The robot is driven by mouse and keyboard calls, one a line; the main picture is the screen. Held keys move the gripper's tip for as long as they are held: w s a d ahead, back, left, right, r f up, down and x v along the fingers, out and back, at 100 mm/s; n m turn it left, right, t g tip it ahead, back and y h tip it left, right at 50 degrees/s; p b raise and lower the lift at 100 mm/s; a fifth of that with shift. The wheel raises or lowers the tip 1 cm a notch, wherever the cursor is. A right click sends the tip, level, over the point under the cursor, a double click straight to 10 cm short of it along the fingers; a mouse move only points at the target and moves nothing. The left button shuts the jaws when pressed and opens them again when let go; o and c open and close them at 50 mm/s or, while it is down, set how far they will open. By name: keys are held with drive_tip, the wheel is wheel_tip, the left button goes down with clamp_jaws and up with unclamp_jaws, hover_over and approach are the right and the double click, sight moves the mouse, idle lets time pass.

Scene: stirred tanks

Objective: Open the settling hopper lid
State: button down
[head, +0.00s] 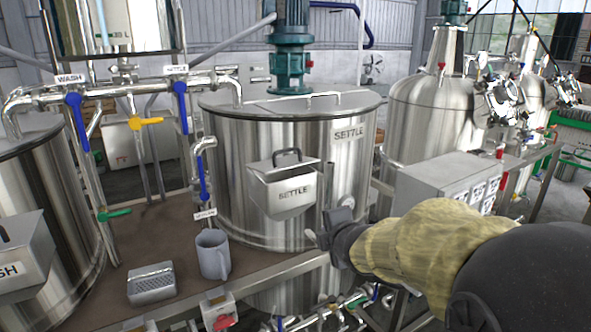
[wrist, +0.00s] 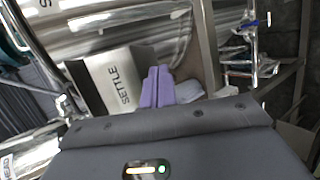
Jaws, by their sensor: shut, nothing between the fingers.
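The settling hopper (head: 290,195) is a steel box marked SETTLE on the front of the large SETTLE tank (head: 345,178). Its lid (head: 283,165) lies closed on top, with a dark handle (head: 287,152) standing up from it. My gripper (head: 318,238) is to the lower right of the hopper in the head view, apart from it, with shut, empty fingers. In the wrist view my shut fingers (wrist: 157,88) show just beside the hopper's labelled face (wrist: 118,80). The lid's handle cannot be made out there.
A grey mug (head: 212,254) and a metal box with a perforated top (head: 151,284) stand on the brown platform (head: 150,235) at left. The WASH hopper (head: 20,258) is at far left. Pipes with blue, yellow and green valve handles rise behind. A grey control box (head: 445,182) is at right.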

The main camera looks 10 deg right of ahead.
wheel_tip(320, 180, up, 13)
drive_tip(key=w+a+n+t+y+b, duration=0.1)
drive_tip(key=n+y, duration=0.5)
drive_tip(key=n, duration=1.4)
drive_tip(key=w+t+b, duration=0.1)
drive_tip(key=t+b, duration=0.1)
drive_tip(key=t, duration=0.1)
drive_tip(key=shift+a+n+t, duration=0.3)
drive_tip(key=shift+a+n, duration=0.1)
drive_tip(key=shift+w+f, duration=0.1)
drive_tip(key=shift+w, duration=0.05)
drive_tip(key=p, duration=0.3)
approach(295, 160)
drive_tip(key=w+a+r, duration=0.3)
drive_tip(key=a, duration=0.2)
drive_tip(key=shift+d+f, duration=0.2)
drive_tip(key=shift+d, duration=0.05)
drive_tip(key=shift+r+p, duration=0.1)
drive_tip(key=shift+p, duration=0.2)
